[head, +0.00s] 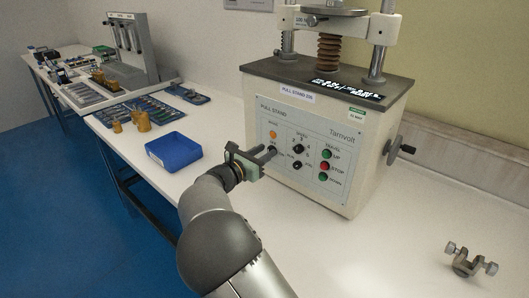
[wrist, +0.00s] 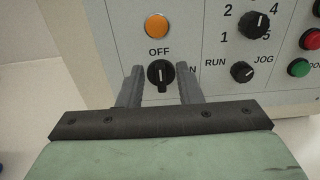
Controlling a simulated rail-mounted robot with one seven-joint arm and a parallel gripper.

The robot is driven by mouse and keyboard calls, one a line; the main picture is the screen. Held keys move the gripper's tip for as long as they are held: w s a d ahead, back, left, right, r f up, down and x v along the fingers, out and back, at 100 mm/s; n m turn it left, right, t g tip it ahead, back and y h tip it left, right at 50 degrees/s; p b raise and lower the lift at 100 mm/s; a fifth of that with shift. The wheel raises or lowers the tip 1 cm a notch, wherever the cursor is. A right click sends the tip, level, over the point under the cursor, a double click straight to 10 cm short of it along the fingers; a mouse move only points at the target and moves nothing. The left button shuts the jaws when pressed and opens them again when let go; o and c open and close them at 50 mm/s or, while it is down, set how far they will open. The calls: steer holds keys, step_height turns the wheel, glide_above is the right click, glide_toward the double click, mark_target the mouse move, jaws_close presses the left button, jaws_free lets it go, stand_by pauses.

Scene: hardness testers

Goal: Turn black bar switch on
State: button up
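The black bar switch (wrist: 160,75) is on the front panel of the pull stand (head: 310,135), below the word OFF and an orange lamp (wrist: 156,27). Its white mark points up toward OFF. ON is partly covered at its right. My gripper (wrist: 160,78) is open, with one finger on each side of the switch and a visible gap on both sides. Whether the fingertips reach panel depth is unclear. In the head view my gripper (head: 263,155) is at the panel's left side and largely hides the switch.
Right of the switch are a numbered knob (wrist: 256,25), a RUN/JOG knob (wrist: 241,72), and green (wrist: 299,67) and red (wrist: 310,39) buttons. A blue bin (head: 174,152) stands left on the white bench. A metal clamp (head: 469,262) lies at the right. Bench between is clear.

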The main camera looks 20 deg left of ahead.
steer(key=shift+w+d, duration=0.2)
steer(key=shift+w, duration=0.15)
jaws_close()
